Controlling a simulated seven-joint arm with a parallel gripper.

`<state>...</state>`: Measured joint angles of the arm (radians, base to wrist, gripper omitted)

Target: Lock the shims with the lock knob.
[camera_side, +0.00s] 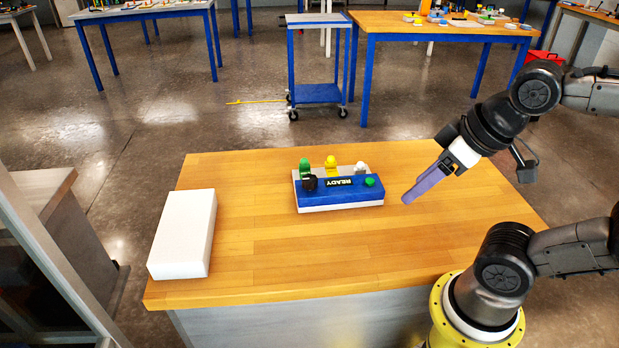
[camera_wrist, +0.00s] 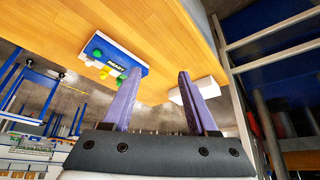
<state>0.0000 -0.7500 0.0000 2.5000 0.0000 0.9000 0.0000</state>
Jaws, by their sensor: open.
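A blue and white fixture (camera_side: 340,194) with a "READY" label sits mid-table in the side view; it also shows in the wrist view (camera_wrist: 122,55). On it stand a green piece (camera_side: 304,167), a yellow piece (camera_side: 330,164) and a small white piece (camera_side: 361,168), perhaps the shims. A black knob (camera_side: 310,183) is at its front left, probably the lock knob. A green button (camera_side: 370,181) is at its front right. My gripper (camera_side: 406,198), with purple fingers, is right of the fixture, above the table, empty. Its fingers (camera_wrist: 160,74) are apart in the wrist view.
A white block (camera_side: 183,234) lies at the table's left side; it shows in the wrist view (camera_wrist: 205,87). The wooden table (camera_side: 330,255) is clear in front of the fixture and between it and the block. Other benches and a blue cart (camera_side: 318,93) stand well behind.

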